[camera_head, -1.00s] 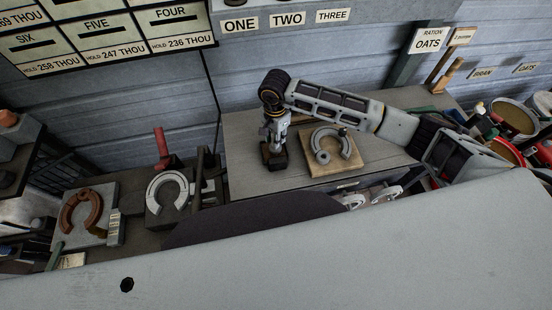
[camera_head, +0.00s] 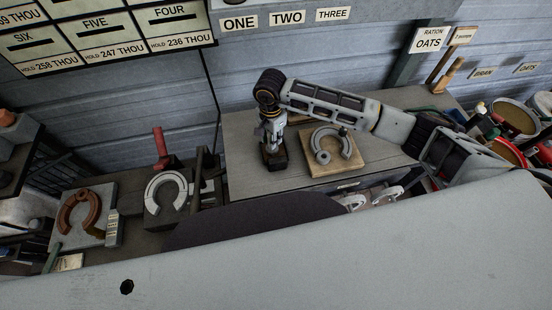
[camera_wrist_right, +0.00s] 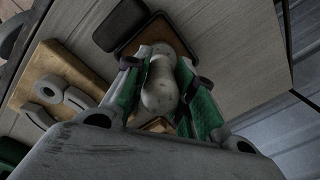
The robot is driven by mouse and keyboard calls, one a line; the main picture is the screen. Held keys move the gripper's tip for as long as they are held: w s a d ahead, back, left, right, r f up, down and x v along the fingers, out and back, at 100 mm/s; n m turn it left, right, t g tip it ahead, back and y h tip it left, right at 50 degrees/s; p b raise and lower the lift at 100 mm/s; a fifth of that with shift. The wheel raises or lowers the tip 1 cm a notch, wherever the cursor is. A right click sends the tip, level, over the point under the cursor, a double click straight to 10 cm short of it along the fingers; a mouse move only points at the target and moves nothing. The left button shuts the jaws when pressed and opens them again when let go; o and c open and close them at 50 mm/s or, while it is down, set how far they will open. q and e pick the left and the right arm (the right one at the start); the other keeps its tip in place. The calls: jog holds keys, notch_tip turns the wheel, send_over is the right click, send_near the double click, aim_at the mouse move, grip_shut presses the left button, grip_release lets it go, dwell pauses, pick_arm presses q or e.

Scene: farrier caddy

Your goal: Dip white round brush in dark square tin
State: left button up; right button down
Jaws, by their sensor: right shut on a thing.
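My right gripper (camera_head: 271,138) points down over the dark square tin (camera_head: 274,162) on the grey bench top. In the right wrist view, its green-sided fingers (camera_wrist_right: 160,95) are shut on the white round brush (camera_wrist_right: 159,84). The brush's pale, rounded handle shows between the fingers; its far end is hidden. The tin's dark rim and brown inside (camera_wrist_right: 153,36) show just beyond the fingers. I cannot tell whether the brush touches what is in the tin. My left gripper is not in view.
A wooden board (camera_head: 350,168) with a grey horseshoe lies right of the tin. An orange-brown thing (camera_head: 286,117) stands partly hidden behind the gripper. Left of the bench top are more horseshoes on blocks (camera_head: 166,192). Buckets (camera_head: 513,118) crowd the far right.

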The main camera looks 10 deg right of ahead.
jog(key=shift+r+p, duration=0.4)
jog(key=shift+r, duration=0.6)
jog(key=shift+r+p, duration=0.55)
jog(key=shift+r, duration=1.4)
